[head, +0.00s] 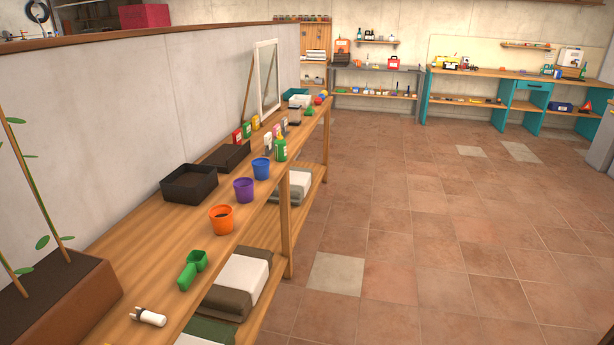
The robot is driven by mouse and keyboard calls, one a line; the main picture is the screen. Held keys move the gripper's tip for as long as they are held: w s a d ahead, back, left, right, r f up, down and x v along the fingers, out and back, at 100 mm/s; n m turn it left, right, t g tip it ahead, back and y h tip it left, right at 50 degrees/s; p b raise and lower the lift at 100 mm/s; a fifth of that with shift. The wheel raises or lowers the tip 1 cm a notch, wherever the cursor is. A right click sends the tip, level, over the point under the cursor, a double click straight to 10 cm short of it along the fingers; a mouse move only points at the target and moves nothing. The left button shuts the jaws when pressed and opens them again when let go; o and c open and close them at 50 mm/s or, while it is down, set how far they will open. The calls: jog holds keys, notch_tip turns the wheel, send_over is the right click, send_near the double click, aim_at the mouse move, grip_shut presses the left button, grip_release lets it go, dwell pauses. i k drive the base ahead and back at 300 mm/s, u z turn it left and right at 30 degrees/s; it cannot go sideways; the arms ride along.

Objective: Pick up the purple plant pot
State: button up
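The purple plant pot (243,190) stands upright on the long wooden bench (150,262) in the head view, left of the picture's middle. It is between an orange pot (221,219), nearer to me, and a blue pot (261,168), farther along the bench. The three pots form a row near the bench's front edge, with small gaps between them. The orange pot has something dark inside. My gripper is not in this view.
A green scoop (192,270) and a white-handled item (149,317) lie nearer on the bench. A black tray (189,184) is behind the pots. A brown planter (58,298) with stems fills the near left. The tiled floor (420,230) on the right is clear.

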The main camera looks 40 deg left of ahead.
aim_at(245, 191)
jog(key=u, duration=0.4)
jog(key=i, duration=1.65)
jog(key=u, duration=1.65)
jog(key=i, duration=1.35)
jog(key=u, duration=0.7)
